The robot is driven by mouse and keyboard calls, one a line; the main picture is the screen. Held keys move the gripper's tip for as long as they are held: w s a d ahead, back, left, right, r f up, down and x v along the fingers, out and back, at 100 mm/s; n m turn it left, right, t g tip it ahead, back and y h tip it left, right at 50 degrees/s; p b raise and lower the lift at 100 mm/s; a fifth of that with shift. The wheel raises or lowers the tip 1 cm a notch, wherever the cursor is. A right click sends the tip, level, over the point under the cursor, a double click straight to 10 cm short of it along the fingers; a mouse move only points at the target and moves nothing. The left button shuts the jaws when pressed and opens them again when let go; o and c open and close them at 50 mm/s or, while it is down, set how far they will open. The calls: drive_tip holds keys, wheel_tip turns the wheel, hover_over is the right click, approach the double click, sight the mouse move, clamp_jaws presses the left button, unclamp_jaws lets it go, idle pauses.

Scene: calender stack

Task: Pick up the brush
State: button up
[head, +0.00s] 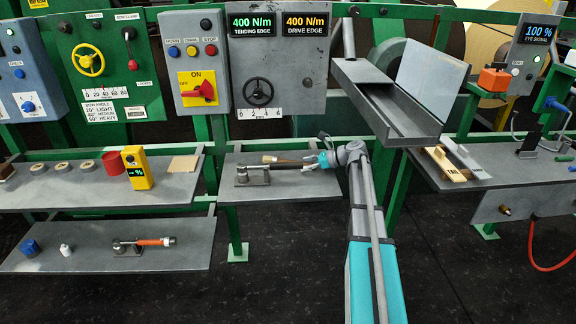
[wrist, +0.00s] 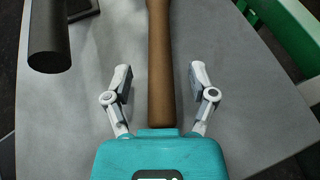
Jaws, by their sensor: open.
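The brush (head: 270,158) lies on the middle grey shelf, its pale head to the left and its brown handle pointing towards my gripper (head: 322,158). In the wrist view the brown wooden handle (wrist: 159,45) runs down from the top edge between the two fingers of my gripper (wrist: 160,78). The fingers are apart, with a gap on each side of the handle. The brush head is outside the wrist view. In the head view my gripper hides part of the handle's end.
A metal tool with a black handle (head: 285,167) lies close beside the brush; its dark end (wrist: 48,40) also shows in the wrist view. A grey metal chute (head: 385,100) hangs above right of my arm. Green frame rails (wrist: 285,35) border the shelf.

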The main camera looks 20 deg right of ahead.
drive_tip(key=shift+w+a, duration=0.1)
drive_tip(key=shift+a, duration=0.1)
idle(0.4)
clamp_jaws()
